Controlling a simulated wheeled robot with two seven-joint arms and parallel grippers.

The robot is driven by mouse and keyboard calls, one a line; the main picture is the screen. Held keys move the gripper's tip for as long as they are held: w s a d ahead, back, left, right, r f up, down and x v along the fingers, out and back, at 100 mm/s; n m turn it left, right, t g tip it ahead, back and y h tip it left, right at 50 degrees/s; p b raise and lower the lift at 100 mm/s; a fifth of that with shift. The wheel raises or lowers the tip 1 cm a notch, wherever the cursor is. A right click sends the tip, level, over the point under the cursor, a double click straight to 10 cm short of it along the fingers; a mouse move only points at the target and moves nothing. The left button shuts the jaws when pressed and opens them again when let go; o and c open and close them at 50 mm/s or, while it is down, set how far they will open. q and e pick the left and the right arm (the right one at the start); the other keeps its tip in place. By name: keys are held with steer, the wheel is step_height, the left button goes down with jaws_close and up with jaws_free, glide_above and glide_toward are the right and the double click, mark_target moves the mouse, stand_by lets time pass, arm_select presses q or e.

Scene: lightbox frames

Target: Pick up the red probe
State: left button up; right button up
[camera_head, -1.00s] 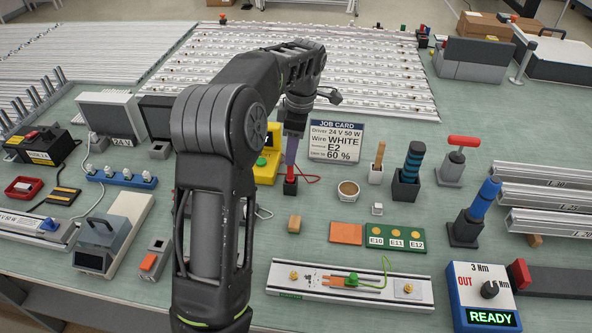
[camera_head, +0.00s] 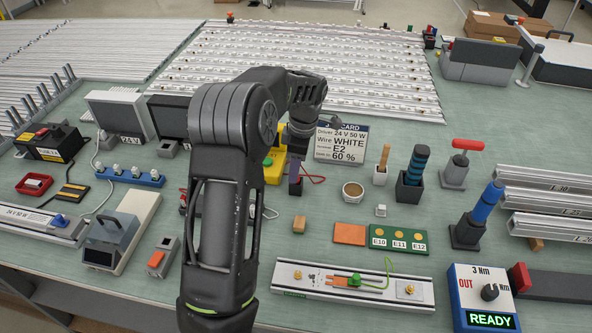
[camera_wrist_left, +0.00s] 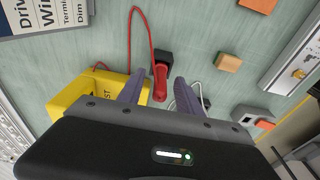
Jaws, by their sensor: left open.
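The red probe (camera_wrist_left: 160,82) stands in a small black holder (camera_wrist_left: 163,58) in the left wrist view, with a red cable running from it. In the head view my gripper hides the probe; the holder (camera_head: 296,189) and part of the red cable (camera_head: 315,179) show. My left gripper (camera_wrist_left: 160,93) is open, pointing down, with one purple-grey finger on each side of the probe. Whether the fingers touch it I cannot tell. In the head view the left gripper (camera_head: 295,172) is just above the holder. My right gripper is not in view.
A yellow meter (camera_head: 274,168) stands close to the left of the probe, and the job card (camera_head: 341,143) is behind right. A wooden block (camera_head: 299,224) and an orange pad (camera_head: 349,234) lie in front. Bare green table lies right of the cable.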

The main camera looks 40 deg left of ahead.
arm_select(q)
steer(key=shift+a+f, duration=0.1)
steer(key=shift+f, duration=0.7)
jaws_close()
stand_by(0.3)
